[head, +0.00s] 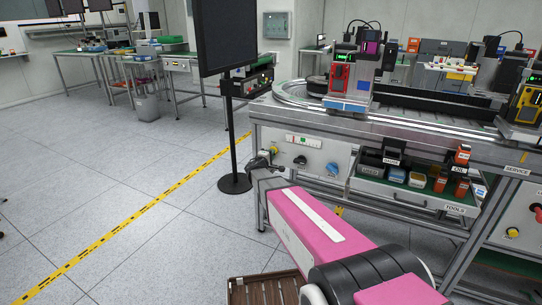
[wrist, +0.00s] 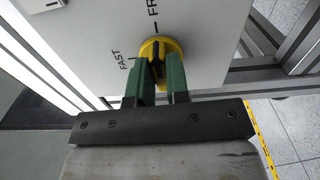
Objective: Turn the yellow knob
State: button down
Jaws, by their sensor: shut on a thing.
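The yellow knob (wrist: 161,43) is round and sits on a white panel with printed marks, "FAST" to its left and a cut-off "FR" label above. In the wrist view, my gripper (wrist: 163,68) has its two green fingers at the knob, one on each side of its grip, shut on it. The fingers hide the lower part of the knob and much of its grip. In the head view, my gripper (head: 265,164) is at the left end of the bench's front panel, with a small bit of the knob (head: 275,149) showing beside it.
To the right is an open tools drawer (head: 414,198). A monitor stand (head: 234,183) stands left of my gripper. The floor (head: 110,195) to the left is clear.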

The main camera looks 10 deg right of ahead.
jog(key=shift+m, duration=0.4)
jog(key=c, duration=1.1)
grip_release()
jog(key=shift+s, duration=0.1)
jog(key=v, duration=1)
jog(key=shift+s+a, duration=0.25)
